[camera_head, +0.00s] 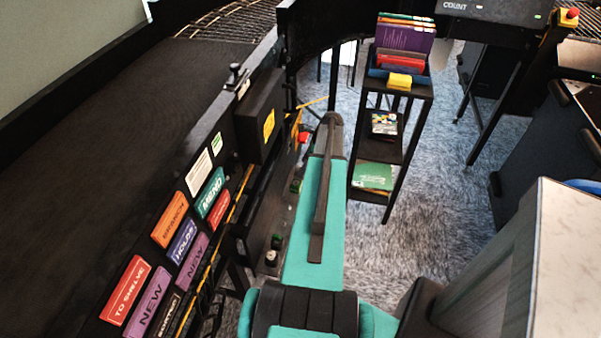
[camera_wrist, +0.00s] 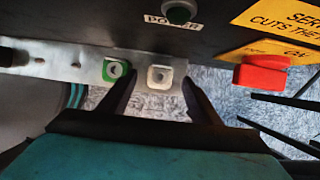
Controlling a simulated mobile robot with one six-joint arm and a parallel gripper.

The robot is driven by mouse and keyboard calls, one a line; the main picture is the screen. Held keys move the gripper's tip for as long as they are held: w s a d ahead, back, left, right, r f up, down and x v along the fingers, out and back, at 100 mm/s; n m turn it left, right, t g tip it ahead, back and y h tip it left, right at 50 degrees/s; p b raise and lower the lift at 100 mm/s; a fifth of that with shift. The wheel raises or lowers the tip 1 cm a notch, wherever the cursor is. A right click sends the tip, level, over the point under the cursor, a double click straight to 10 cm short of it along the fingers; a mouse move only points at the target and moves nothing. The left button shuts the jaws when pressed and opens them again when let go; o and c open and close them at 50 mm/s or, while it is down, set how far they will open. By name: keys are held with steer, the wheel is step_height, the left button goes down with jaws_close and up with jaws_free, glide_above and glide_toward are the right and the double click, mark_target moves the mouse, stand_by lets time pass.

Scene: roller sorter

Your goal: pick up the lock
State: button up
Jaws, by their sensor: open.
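A red blocky piece (camera_wrist: 262,76), which may be the lock, sits below a yellow sign at the right of the wrist view. No shackle can be made out on it. A small red piece (camera_head: 304,137) also shows beside my gripper in the head view. My gripper (camera_wrist: 160,78) is open and empty, its two dark fingers pointing at the metal rail. Between the fingertips shows a pale square fitting with a round centre (camera_wrist: 160,77). A green-rimmed fitting (camera_wrist: 115,70) lies just left of the left finger. The red piece is right of the right finger.
A green button marked POWER (camera_wrist: 179,11) is above the fingers on the dark panel. Thin dark rods (camera_wrist: 285,101) stick out at the right. In the head view, the dark sorter side with coloured labels (camera_head: 175,220) runs along the left; a black shelf cart (camera_head: 384,150) stands right of my arm.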

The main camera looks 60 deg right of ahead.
steer(key=shift+p+x, duration=0.4)
steer(key=shift+x, duration=1.45)
steer(key=c, duration=1.2)
